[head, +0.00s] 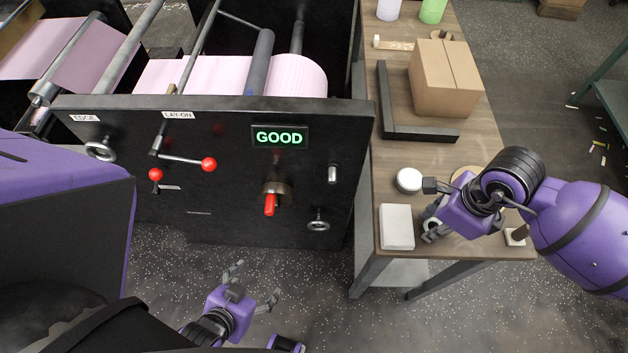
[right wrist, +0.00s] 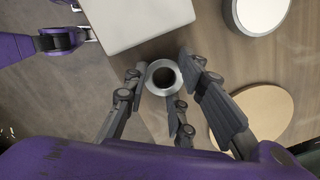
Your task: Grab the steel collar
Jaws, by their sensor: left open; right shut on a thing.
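The steel collar (right wrist: 151,85) is a small silvery ring with a dark hole, seen in the right wrist view between the fingers of my right gripper (right wrist: 167,100). In the head view my right gripper (head: 430,214) is low over the near end of the wooden table, shut on the collar, which its fingers partly hide. Whether the collar touches the tabletop I cannot tell. My left gripper (head: 254,282) is open and empty, over the floor in front of the black machine.
The wooden table (head: 397,158) carries a white block (head: 397,227), a round white-topped piece (head: 409,180), a black angle bar (head: 420,133) and a cardboard box (head: 446,80). The black machine panel (head: 240,215), with red-knobbed levers and a GOOD display (head: 279,137), stands left of the table.

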